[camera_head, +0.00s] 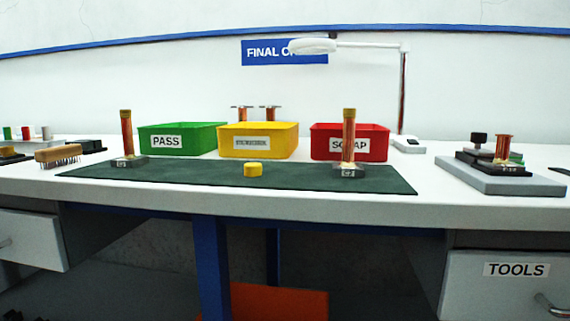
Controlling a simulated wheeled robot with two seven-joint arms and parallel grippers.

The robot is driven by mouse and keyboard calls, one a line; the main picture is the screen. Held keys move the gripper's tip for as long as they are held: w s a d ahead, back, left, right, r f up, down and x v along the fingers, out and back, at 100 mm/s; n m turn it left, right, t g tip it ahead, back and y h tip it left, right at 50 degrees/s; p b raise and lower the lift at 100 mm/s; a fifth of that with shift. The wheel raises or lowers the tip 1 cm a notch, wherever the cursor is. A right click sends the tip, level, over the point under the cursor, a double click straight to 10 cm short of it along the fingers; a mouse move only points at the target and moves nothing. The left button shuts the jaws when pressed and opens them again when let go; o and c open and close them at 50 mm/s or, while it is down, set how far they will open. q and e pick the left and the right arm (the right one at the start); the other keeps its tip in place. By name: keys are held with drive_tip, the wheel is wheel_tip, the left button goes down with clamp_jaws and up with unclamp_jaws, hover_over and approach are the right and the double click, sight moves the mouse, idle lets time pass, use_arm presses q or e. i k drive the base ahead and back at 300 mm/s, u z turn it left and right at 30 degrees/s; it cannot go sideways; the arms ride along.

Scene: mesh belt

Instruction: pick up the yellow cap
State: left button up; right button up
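A small yellow cap (253,170) lies on the dark green mat (205,177) near the middle of the table, in front of the yellow bin. Two upright copper-coloured posts stand on small dark bases on the mat, one at the left (127,134) and one at the right (348,140). Each post has a yellowish-brown top. Neither of my grippers shows in the head view.
Behind the mat stand a green PASS bin (202,136), a yellow bin (284,144) and a red SCRAP bin (378,147). A wooden brush (58,154) lies at the left. A grey block with a fixture (500,176) sits at the right. The mat around the cap is clear.

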sight(251, 169)
drive_tip(key=i, duration=0.85)
